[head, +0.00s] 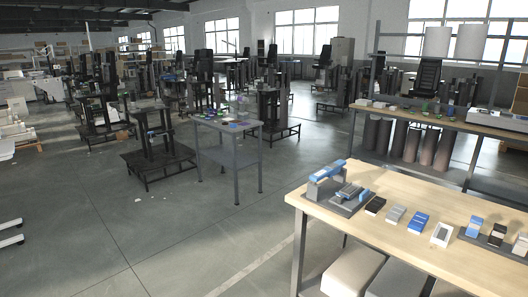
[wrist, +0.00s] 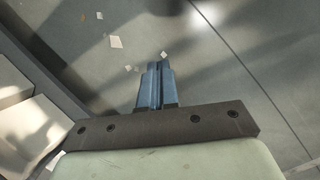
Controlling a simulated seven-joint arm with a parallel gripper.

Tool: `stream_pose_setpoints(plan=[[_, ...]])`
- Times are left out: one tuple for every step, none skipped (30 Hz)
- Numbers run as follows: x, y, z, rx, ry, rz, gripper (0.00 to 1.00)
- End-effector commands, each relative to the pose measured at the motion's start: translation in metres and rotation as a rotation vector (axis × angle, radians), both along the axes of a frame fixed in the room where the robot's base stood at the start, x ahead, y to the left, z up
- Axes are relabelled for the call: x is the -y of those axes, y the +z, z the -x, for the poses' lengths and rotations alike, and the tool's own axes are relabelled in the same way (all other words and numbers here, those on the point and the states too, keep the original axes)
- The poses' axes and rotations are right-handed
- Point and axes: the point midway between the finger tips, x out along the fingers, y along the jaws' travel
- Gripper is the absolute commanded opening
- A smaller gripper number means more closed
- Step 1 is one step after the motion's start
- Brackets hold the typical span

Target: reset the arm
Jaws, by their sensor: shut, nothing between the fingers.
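My gripper (wrist: 157,66) shows in the wrist view, with its two blue fingers together, shut and empty. A dark mounting bar with bolts sits behind the fingers. Below the fingers is the grey floor (wrist: 235,95); nothing touches them. In the head view my arm and gripper do not show.
A wooden table (head: 330,205) at right in the head view bears a blue-and-grey device (head: 327,180) and a row of small boxes, among them a blue one (head: 418,223). A grey stand (head: 232,155) stands at mid-room. Open floor (head: 150,240) lies at front left. Small pale scraps (wrist: 116,42) lie on the floor.

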Motion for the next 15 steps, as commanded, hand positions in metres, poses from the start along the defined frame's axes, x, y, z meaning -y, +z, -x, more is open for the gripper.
stream_pose_setpoints(plan=[[-0.006, -0.007, 0.021, -0.031, -0.016, -0.015, 0.0], [-0.01, -0.011, 0.031, -0.046, -0.026, -0.024, 0.0], [-0.014, -0.017, 0.045, -0.068, -0.042, -0.035, 0.0], [-0.018, -0.02, 0.055, -0.083, -0.052, -0.043, 0.0], [-0.021, -0.023, 0.066, -0.1, -0.063, -0.051, 0.0], [-0.025, -0.027, 0.079, -0.121, -0.077, -0.061, 0.0], [-0.029, -0.03, 0.089, -0.137, -0.087, -0.068, 0.0], [-0.032, -0.033, 0.098, -0.151, -0.098, -0.075, 0.0], [-0.035, -0.036, 0.111, -0.17, -0.112, -0.083, 0.0], [-0.038, -0.038, 0.119, -0.184, -0.122, -0.09, 0.0], [-0.041, -0.039, 0.128, -0.197, -0.132, -0.095, 0.0], [-0.044, -0.041, 0.137, -0.213, -0.143, -0.101, 0.0], [-0.046, -0.042, 0.144, -0.224, -0.151, -0.105, 0.0], [-0.047, -0.043, 0.15, -0.234, -0.158, -0.109, 0.0], [-0.049, -0.044, 0.157, -0.244, -0.166, -0.113, 0.0]])
